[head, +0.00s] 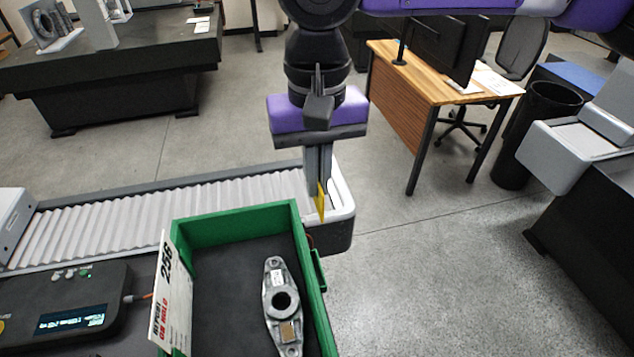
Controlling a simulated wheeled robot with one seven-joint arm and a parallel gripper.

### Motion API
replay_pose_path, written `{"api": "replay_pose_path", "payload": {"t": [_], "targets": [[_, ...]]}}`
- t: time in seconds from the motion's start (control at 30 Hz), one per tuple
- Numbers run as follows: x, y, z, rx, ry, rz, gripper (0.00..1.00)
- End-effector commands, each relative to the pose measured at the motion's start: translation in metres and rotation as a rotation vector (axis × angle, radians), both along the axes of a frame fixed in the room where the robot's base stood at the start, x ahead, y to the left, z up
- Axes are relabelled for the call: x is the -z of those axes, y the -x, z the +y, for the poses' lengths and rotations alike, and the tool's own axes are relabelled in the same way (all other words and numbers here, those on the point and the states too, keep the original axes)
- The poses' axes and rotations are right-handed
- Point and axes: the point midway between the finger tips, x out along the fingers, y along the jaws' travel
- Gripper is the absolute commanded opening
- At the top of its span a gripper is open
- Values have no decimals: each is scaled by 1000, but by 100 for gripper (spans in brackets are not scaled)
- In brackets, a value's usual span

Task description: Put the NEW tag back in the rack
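My gripper (318,185) points down just beyond the far right corner of the green tray, above the end of the ribbed strip. Its fingers are close together on a thin yellow tag (321,205), seen nearly edge-on and hanging below them. No lettering on this tag is readable, so I cannot tell if it is the NEW one. I cannot make out a tag rack in this view.
A green tray (240,216) holds a grey metal part (281,275). A white card (171,300) with red and black print stands at its left wall. A dark display unit (66,305) is at left, before a ribbed bellows strip (130,222). Open floor lies right.

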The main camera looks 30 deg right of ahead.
Motion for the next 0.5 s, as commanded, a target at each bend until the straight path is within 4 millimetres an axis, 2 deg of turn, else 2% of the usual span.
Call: {"api": "replay_pose_path", "payload": {"t": [0.5], "targets": [[-30, 0, 0, 1, 0, -1, 0]]}}
